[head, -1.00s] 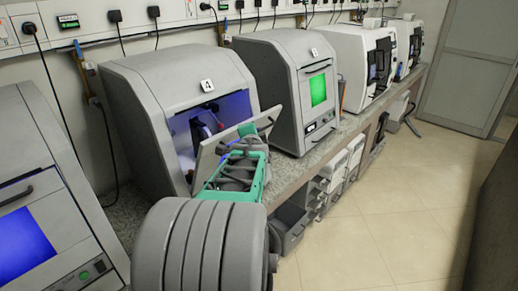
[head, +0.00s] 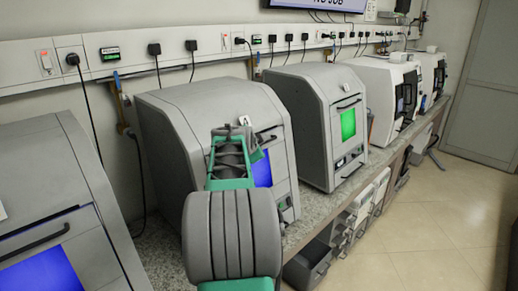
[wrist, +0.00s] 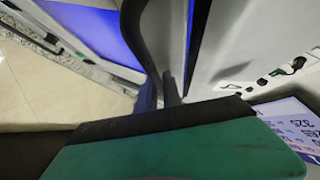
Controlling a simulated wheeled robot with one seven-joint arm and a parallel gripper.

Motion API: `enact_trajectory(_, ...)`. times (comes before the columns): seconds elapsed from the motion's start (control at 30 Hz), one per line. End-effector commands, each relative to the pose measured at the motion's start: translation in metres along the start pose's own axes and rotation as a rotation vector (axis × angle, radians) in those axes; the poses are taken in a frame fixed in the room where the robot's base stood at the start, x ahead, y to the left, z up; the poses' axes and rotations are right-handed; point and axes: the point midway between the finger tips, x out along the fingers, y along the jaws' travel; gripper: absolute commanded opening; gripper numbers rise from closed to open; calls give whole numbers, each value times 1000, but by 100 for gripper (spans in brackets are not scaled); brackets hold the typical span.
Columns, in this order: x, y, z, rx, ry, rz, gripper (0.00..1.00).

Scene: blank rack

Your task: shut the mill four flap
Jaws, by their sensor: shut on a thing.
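The mill (head: 205,125) marked with what looks like a 4 stands second from the left on the bench in the head view. Its flap, with a blue window (head: 263,173), sits in or close to the front opening; my arm hides part of it, so I cannot tell if it is fully flush. My gripper (head: 263,150) is at the flap's upper edge, by the dark handle. In the wrist view, the dark curved handle (wrist: 143,40) runs down to the gripper (wrist: 172,92), which appears shut on it.
Another grey machine (head: 60,185) stands at the left. A grey machine with a green window (head: 348,123) stands to the right, with white machines (head: 385,85) beyond. The tiled floor (head: 440,210) is clear.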

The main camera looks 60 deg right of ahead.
Motion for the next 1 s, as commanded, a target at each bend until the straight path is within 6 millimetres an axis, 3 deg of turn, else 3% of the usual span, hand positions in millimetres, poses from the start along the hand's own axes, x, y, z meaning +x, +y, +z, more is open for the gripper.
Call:
enact_trajectory(0.03,-2,-11,4,-4,-8,-26,0)
enact_trajectory(0.37,-2,-10,3,-7,-8,-23,0)
enact_trajectory(0.4,-2,-10,3,-7,-7,-23,12)
enact_trajectory(0.47,-2,-10,3,-7,-7,-22,17)
enact_trajectory(0.63,-4,-10,3,-8,-7,-23,19)
enact_trajectory(0.77,-22,-9,3,-7,-6,-25,19)
enact_trajectory(1.0,-70,-3,-3,-1,2,-16,19)
